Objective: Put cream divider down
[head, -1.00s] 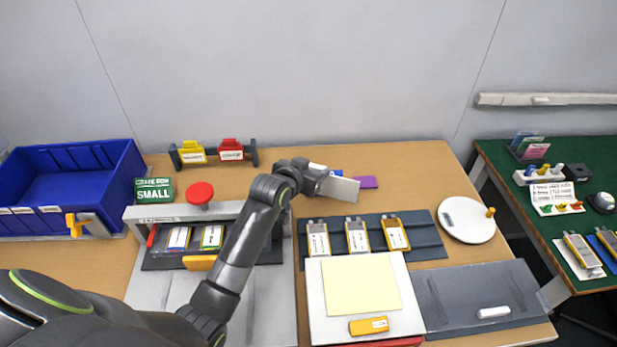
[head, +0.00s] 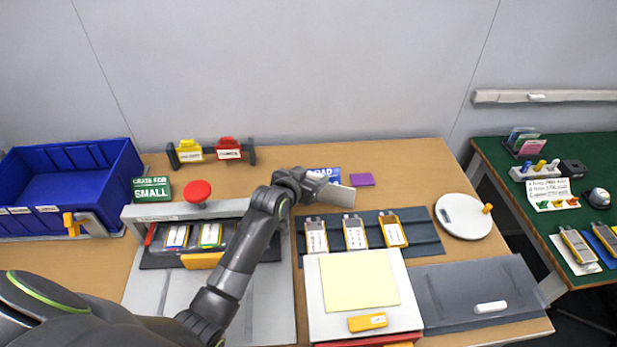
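The cream divider (head: 338,196) is a thin, pale flat plate near the middle of the table, sticking out to the right from the end of my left arm. My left gripper (head: 318,185) is shut on it at the plate's left end. The fingertips are small and partly hidden by the wrist. The plate is just in front of a blue card (head: 327,174) and above the dark mat with pouch cells; whether it touches the table I cannot tell. My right gripper is out of view.
A purple block (head: 362,180) lies right of the divider. Pouch cells (head: 355,233) lie on the dark mat (head: 428,232) in front. A press-like fixture with a red knob (head: 197,191) stands left, beside a blue bin (head: 70,185). A white disc (head: 464,217) is at right.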

